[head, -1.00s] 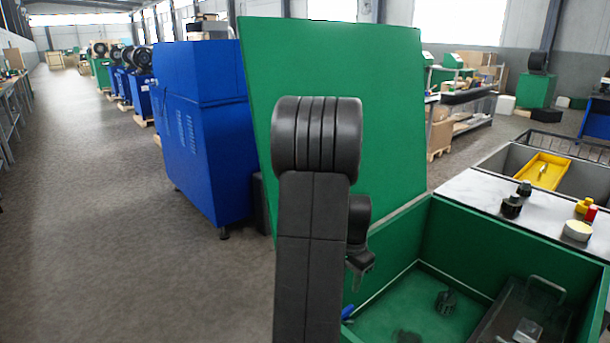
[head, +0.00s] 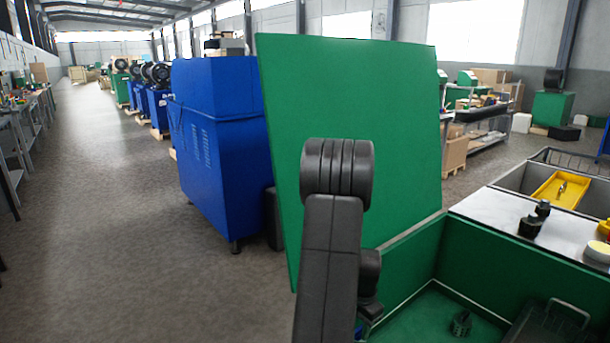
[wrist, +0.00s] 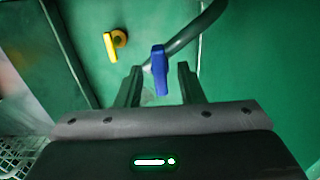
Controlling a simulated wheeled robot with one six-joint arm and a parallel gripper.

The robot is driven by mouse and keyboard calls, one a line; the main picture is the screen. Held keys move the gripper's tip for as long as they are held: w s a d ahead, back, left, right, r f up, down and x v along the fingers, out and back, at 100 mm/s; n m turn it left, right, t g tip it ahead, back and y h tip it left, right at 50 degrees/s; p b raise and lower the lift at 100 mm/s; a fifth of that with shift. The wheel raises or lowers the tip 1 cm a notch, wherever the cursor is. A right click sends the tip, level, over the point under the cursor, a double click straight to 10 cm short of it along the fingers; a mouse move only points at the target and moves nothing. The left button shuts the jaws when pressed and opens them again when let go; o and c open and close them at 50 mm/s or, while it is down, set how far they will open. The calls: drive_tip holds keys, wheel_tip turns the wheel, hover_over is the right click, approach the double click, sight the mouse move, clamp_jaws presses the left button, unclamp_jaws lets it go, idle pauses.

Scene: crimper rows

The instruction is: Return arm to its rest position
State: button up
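My dark grey arm (head: 331,250) stands in the lower middle of the head view, in front of a green panel (head: 400,130). My gripper's end is mostly hidden behind the arm there. In the wrist view the two fingers of my gripper (wrist: 159,72) are apart. A blue lever (wrist: 158,72) on a curved grey pipe shows in the gap between them, with space on both sides. I see nothing held, and cannot tell how far beyond the fingers the lever is.
A green bin (head: 480,250) with loose dark parts is at lower right, beside a white-topped counter (head: 500,208) and yellow tray (head: 560,190). A blue machine (head: 220,150) stands left. Open floor (head: 110,220) lies further left. A yellow handle (wrist: 111,46) shows in the wrist view.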

wheel_tip(320, 180, up, 14)
drive_tip(key=p, duration=0.1)
wheel_tip(320, 180, down, 14)
drive_tip(key=shift+f+b, duration=0.2)
drive_tip(key=shift+b, duration=0.4)
drive_tip(key=shift+r+n, duration=0.2)
drive_tip(key=shift+n, duration=0.1)
drive_tip(key=n+p, duration=0.1)
drive_tip(key=n, duration=0.3)
drive_tip(key=n+p, duration=0.2)
drive_tip(key=n, duration=0.3)
drive_tip(key=shift+n, duration=0.3)
